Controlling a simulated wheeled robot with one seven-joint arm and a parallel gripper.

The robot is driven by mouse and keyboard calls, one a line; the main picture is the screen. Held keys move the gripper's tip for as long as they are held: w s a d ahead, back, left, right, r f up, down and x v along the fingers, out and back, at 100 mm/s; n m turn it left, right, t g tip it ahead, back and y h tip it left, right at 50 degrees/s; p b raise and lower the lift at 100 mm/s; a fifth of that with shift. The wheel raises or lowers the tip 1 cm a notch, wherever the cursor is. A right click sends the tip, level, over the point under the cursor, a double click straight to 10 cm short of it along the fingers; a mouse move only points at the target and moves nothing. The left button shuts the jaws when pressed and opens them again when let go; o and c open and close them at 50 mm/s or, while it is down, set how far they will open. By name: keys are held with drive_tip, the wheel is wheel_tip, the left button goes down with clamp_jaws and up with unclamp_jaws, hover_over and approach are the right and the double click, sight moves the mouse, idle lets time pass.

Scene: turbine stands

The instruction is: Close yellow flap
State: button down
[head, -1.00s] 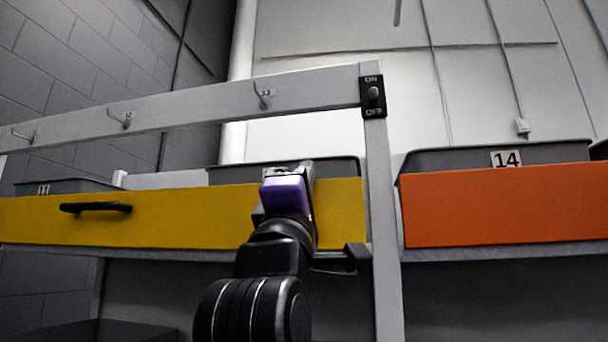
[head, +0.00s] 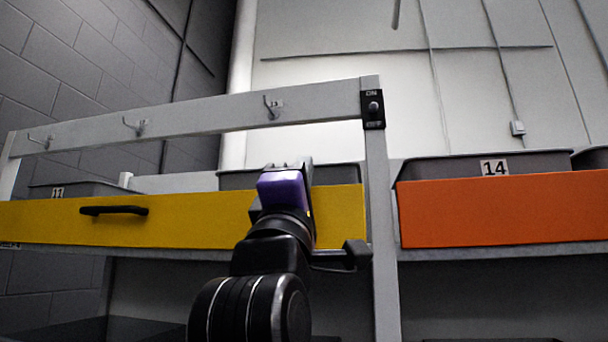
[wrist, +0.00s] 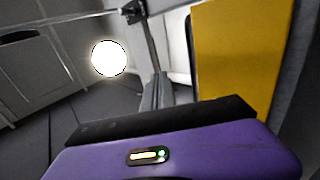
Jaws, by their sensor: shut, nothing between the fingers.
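The yellow flap (head: 190,222) is a long panel across the front of the left shelf bay in the head view, standing upright with its face toward me. A black handle (head: 114,210) is on its left part. My gripper (head: 288,168), with a purple body, is raised before the flap's right part and hides some of it. It is shut and empty; I cannot tell whether it touches the flap. In the wrist view the yellow flap (wrist: 235,55) shows at the upper right, beyond the purple body.
A grey post (head: 382,220) with an ON/OFF switch (head: 373,109) stands right of the flap. A rail with hooks (head: 200,118) runs above the flap.

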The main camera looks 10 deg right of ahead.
drive_tip(key=s+a+b, duration=0.2)
drive_tip(key=s+a, duration=0.1)
drive_tip(key=s, duration=0.4)
drive_tip(key=shift+s+f, duration=0.2)
drive_tip(key=shift+s, duration=0.2)
